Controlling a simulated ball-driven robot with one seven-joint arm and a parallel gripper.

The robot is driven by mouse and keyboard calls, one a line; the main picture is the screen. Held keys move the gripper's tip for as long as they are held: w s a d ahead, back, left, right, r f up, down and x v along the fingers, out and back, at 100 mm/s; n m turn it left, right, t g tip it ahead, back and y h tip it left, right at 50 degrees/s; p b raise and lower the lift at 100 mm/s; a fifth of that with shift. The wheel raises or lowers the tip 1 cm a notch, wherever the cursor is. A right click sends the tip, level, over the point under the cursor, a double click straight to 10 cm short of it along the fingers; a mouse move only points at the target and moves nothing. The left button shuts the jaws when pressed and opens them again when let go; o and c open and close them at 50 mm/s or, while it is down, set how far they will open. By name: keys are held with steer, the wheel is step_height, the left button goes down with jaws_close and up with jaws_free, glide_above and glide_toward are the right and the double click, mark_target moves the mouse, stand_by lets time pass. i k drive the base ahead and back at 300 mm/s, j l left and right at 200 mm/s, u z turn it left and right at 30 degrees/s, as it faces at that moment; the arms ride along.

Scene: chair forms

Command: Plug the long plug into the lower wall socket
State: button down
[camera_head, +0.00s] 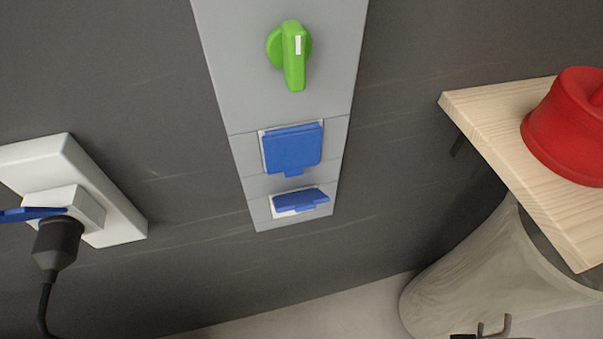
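A grey wall panel (230,65) carries two sockets with blue covers, one above the other. The upper socket cover (292,148) lies over its white frame. The lower socket cover (300,200) is also over its frame and looks foreshortened; I cannot tell whether it is fully closed. A black plug (58,243) with a cable hanging down sits at a white socket box (108,205) on the left, under a raised blue lid (30,214). A small grey and black part at the bottom right edge may be the tip of my gripper (492,328); its fingers are not clear.
A green knob (293,55) is on the panel above the sockets. A wooden shelf (490,115) with a red object (565,130) juts out at right. A pale bin-like container (455,285) stands below it. The wall around the lower socket is clear.

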mark_target(55, 247)
steer(key=u, duration=1.25)
